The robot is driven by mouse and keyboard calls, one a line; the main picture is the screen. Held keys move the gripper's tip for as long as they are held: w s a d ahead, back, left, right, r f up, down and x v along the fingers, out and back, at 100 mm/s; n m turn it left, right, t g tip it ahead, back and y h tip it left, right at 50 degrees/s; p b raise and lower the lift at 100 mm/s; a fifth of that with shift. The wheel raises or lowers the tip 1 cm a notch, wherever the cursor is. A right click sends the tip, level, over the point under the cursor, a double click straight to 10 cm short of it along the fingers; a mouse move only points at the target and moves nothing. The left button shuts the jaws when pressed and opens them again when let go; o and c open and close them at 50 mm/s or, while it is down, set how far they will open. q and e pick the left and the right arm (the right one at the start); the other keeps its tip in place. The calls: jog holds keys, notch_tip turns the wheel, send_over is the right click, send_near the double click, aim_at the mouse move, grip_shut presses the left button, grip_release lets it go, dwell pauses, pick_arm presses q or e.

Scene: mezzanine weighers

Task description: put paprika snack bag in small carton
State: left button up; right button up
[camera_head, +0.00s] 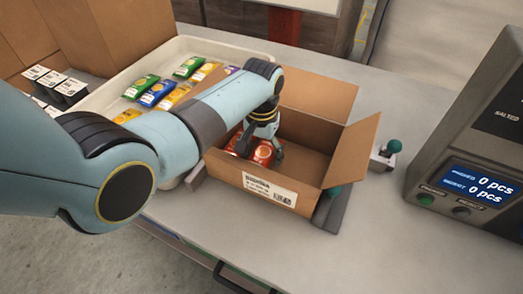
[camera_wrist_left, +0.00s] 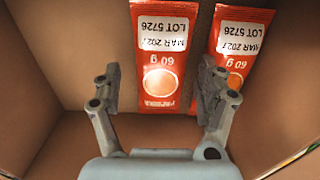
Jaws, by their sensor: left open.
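The small carton (camera_head: 230,174) stands open on the bench with its flaps folded out. Two red snack bags lie inside it; one (camera_head: 263,152) shows in the head view beside my fingers. In the left wrist view a red bag (camera_wrist_left: 163,70) lies between my fingers, and a second red bag (camera_wrist_left: 240,45) lies to its right. Both read 60 g and LOT 5726. My left gripper (camera_head: 261,146) reaches down into the carton, its fingers apart; it also shows in the left wrist view (camera_wrist_left: 160,84). My right gripper is out of view.
A pale tray (camera_head: 205,46) behind my left arm holds several green, blue, yellow and purple bags. A brown box and black-and-white packs stand at the left. Teal-knobbed fixtures (camera_head: 395,146) flank the carton. A weigher (camera_head: 470,185) showing 0 pcs stands at the right.

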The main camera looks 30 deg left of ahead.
aim_at(261, 155)
pick_arm(q)
jog(key=shift+a, duration=0.1)
notch_tip(261, 155, up, 13)
jog(key=shift+p, duration=0.45)
